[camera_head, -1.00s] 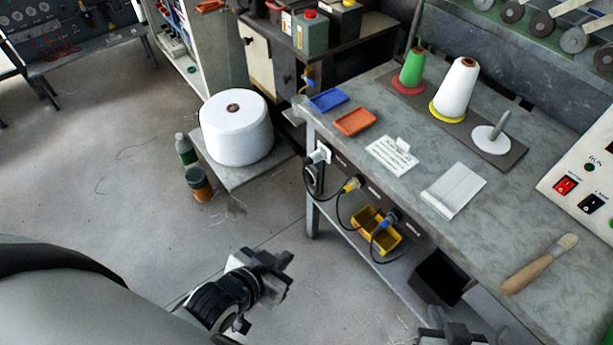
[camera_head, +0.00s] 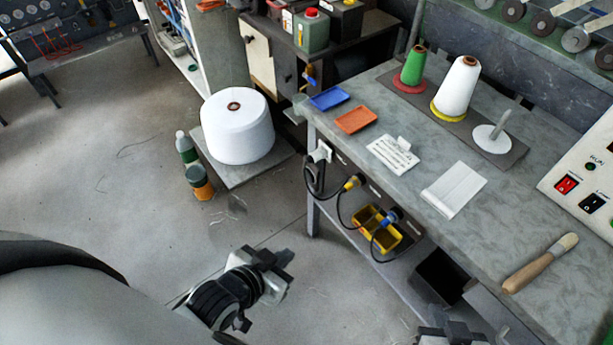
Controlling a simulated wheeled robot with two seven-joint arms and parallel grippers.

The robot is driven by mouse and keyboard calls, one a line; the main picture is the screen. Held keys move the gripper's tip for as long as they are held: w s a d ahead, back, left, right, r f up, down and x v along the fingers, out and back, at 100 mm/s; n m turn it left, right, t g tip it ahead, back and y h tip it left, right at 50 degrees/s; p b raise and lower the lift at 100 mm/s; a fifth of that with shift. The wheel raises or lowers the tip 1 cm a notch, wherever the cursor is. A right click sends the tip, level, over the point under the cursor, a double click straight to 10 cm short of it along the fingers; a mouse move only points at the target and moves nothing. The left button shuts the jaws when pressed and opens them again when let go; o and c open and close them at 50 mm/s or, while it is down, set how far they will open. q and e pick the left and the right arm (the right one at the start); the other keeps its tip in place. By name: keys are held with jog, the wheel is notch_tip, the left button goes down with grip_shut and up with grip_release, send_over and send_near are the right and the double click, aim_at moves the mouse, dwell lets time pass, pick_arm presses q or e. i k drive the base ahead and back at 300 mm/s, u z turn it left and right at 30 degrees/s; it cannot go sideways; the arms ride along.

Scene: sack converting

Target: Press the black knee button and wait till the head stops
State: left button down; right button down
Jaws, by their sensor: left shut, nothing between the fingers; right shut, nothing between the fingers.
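My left gripper (camera_head: 276,262) is shut and empty, above the open floor left of the workbench (camera_head: 545,215). My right gripper (camera_head: 455,334) is shut and empty at the bottom edge, partly cut off, near the bench's front. A dark boxy thing (camera_head: 440,275) sits under the bench's front edge, just above my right gripper in the picture; I cannot tell whether it is or holds the black knee button. No knee button shows clearly. The sewing head is not clearly in view. A control panel (camera_head: 598,165) with a red switch (camera_head: 566,185) and a black switch (camera_head: 592,203) stands at the right.
A wooden-handled brush (camera_head: 540,264), white folded cloth (camera_head: 454,189), label card (camera_head: 392,155) and orange tray (camera_head: 356,119) lie on the bench. Thread cones (camera_head: 456,88) stand behind. Cables and a yellow bin (camera_head: 376,228) are below. A large white spool (camera_head: 238,128) stands left. Floor in front is clear.

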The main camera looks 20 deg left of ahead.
aim_at(310, 179)
jog(key=z, duration=0.95)
jog(key=k, duration=0.8)
jog(key=u, duration=0.65)
jog(key=i, duration=1)
